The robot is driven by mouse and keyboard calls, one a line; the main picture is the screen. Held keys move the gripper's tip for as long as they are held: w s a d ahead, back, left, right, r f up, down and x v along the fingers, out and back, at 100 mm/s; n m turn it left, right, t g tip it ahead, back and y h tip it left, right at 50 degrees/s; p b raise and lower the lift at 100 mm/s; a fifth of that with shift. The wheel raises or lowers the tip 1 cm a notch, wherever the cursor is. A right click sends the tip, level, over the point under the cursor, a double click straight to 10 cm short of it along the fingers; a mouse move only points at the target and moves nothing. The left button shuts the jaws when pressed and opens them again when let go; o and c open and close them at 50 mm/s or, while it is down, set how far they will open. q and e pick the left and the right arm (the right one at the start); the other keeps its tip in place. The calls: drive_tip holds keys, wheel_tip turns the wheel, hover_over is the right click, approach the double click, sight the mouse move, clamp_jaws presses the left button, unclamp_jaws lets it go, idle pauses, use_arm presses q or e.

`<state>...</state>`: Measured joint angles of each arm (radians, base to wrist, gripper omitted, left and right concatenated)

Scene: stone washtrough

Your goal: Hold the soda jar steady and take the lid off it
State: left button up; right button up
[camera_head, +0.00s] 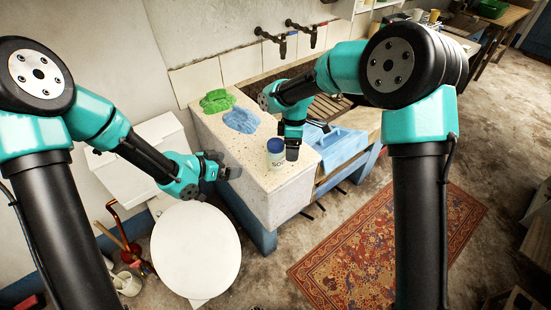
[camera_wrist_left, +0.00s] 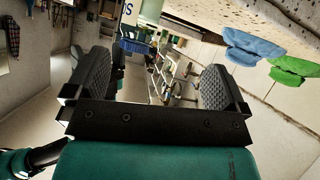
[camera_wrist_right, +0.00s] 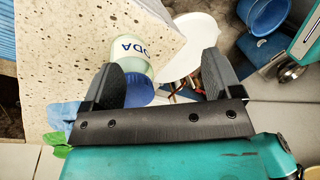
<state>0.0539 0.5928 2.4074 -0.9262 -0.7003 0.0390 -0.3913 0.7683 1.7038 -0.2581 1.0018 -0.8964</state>
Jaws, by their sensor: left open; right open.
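The white soda jar (camera_head: 276,161) with its blue lid (camera_head: 275,146) stands upright near the front corner of the pale stone ledge. In the right wrist view, the jar (camera_wrist_right: 128,47) shows part of its lettering, and the lid (camera_wrist_right: 140,92) appears between the finger lines, nearer the left finger. My right gripper (camera_head: 291,146) is open just right of the jar; contact cannot be told. My left gripper (camera_head: 226,167) is open and empty, left of the jar beside the ledge's edge.
A green cloth (camera_head: 217,100) and a blue cloth (camera_head: 241,119) lie on the ledge behind the jar. A white toilet lid (camera_head: 195,250) lies below my left gripper. A patterned rug (camera_head: 385,250) covers the floor.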

sight(267, 154)
drive_tip(key=w+a+r+n, duration=0.1)
drive_tip(key=r, duration=0.1)
drive_tip(key=w+a+r+n+t, duration=0.1)
drive_tip(key=w+a+r, duration=0.1)
drive_tip(key=w+a+r+n+t, duration=0.1)
drive_tip(key=a+r, duration=0.1)
drive_tip(key=shift+w+a+n, duration=0.1)
drive_tip(key=shift+w+n, duration=0.25)
drive_tip(key=shift+n, duration=0.05)
use_arm(q)
drive_tip(key=r+m, duration=0.1)
drive_tip(key=d+r+m+h, duration=0.1)
drive_tip(key=r, duration=0.1)
drive_tip(key=shift+s+d+m+h, duration=0.2)
drive_tip(key=shift+d+m+h, duration=0.1)
drive_tip(key=shift+m+h, duration=0.1)
drive_tip(key=shift+w+d, duration=0.1)
drive_tip(key=x, duration=1.7)
drive_tip(key=shift+w+f, duration=0.15)
drive_tip(key=shift+w, duration=0.05)
drive_tip(key=shift+c, duration=0.4)
use_arm(e)
drive_tip(key=shift+f, duration=0.1)
